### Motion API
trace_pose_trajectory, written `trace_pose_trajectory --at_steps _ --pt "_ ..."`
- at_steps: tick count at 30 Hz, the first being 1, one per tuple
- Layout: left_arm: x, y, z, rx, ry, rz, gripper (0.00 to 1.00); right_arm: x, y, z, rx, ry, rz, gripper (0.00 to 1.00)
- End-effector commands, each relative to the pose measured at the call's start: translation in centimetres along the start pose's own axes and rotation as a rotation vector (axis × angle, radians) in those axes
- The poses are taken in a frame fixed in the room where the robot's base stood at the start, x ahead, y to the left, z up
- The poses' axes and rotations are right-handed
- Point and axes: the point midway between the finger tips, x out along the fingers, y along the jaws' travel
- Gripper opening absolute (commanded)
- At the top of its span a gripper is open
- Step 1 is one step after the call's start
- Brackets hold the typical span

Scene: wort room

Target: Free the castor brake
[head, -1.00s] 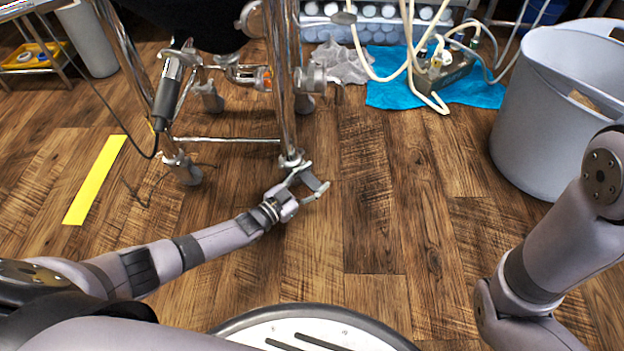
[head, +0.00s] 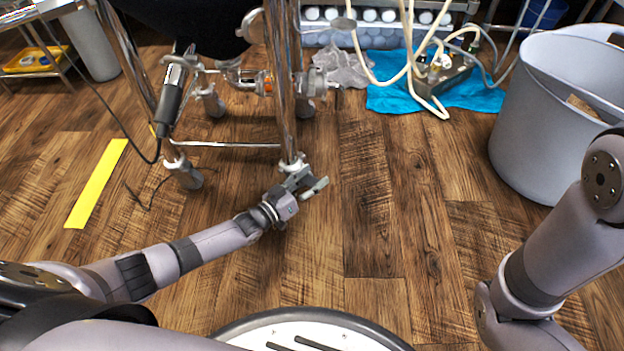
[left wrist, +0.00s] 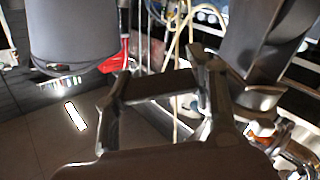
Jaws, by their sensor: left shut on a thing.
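A chrome stand's near right leg ends in a castor (head: 291,163) on the wood floor, just beyond my left gripper. My left gripper (head: 309,182) is low at this castor, with its fingers closed at the castor's near right side. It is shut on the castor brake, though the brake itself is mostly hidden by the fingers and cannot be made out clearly. In the left wrist view the fingers (left wrist: 160,88) span the middle, with a large dark, shiny part (left wrist: 265,45) close on the right. My right arm shows at the right edge; its gripper is out of view.
A grey bin (head: 545,125) stands at the right. A blue cloth (head: 470,92) with hoses lies at the back. Another castor (head: 187,176) stands to the left. A yellow strip (head: 97,183) marks the floor. The middle right floor is clear.

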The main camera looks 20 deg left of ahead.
Motion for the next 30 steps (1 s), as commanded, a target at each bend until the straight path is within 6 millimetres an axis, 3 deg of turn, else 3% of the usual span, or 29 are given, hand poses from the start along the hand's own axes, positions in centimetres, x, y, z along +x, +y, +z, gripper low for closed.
trace_pose_trajectory --at_steps 11,12,15,25,30 --pt "-0.1 0.0 0.1 -0.009 -0.002 -0.001 0.23 0.0 0.0 0.0 0.0 0.0 0.0 0.0" --pt "-0.1 0.0 0.1 -0.009 -0.002 -0.001 0.53 0.0 0.0 0.0 0.0 0.0 0.0 0.0" --pt "-0.1 0.0 0.1 -0.008 -0.001 -0.001 0.6 0.0 0.0 0.0 0.0 0.0 0.0 0.0" --pt "-0.2 0.0 0.0 -0.006 -0.001 -0.001 0.6 0.0 0.1 0.1 0.001 -0.002 0.004 0.0" --pt "-2.3 -0.1 0.1 -0.006 -0.003 -0.002 0.6 0.0 0.0 0.0 0.001 -0.001 0.002 0.0"
